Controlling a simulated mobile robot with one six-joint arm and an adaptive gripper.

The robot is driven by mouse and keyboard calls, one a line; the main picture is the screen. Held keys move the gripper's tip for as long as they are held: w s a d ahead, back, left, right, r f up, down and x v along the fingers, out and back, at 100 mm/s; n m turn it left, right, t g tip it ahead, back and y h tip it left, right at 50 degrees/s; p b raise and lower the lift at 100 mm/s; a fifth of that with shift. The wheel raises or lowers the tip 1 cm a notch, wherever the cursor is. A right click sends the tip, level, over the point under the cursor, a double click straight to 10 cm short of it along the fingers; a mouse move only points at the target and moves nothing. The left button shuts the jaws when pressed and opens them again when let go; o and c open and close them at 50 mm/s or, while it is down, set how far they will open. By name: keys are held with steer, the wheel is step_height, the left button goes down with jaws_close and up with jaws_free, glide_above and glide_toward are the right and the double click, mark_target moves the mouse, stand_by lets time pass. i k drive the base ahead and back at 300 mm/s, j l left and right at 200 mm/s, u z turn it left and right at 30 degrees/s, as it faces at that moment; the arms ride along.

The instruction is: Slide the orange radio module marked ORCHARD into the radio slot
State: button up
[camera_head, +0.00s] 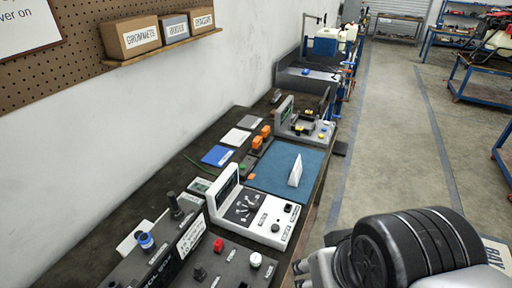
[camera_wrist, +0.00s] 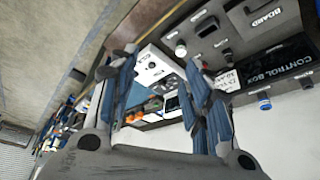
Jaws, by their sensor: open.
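Two orange blocks (camera_head: 261,137) stand close together on the bench in the head view, left of the blue mat. They are too small to read, so I cannot tell which is marked ORCHARD. Small orange shapes (camera_wrist: 134,117) also show between my fingers in the wrist view, far off. My gripper (camera_wrist: 163,62) is open and empty in the wrist view, its two blue-grey fingers spread wide. It is well away from the orange blocks. I cannot make out the radio slot. The head view does not show my fingers.
A white console (camera_head: 257,212) and a grey control panel (camera_head: 222,262) stand on the near bench. A blue mat (camera_head: 270,172) holds an upright white card (camera_head: 296,171). A grey fixture (camera_head: 306,128) stands behind it. The aisle floor (camera_head: 395,130) at right is clear.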

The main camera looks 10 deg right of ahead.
mark_target(258, 141)
steer(key=u, duration=0.25)
steer(key=i+l+u, duration=0.4)
steer(key=l+u, duration=0.2)
steer(key=i+l+u, duration=0.1)
steer(key=l+u, duration=0.2)
steer(key=i+l+u, duration=0.1)
steer(key=l+u, duration=0.2)
steer(key=l, duration=0.2)
steer(key=i+l, duration=0.1)
steer(key=l, duration=0.6)
steer(key=i+l, duration=0.1)
steer(key=l, duration=0.55)
steer(key=i+l+u, duration=0.1)
steer(key=l, duration=0.6)
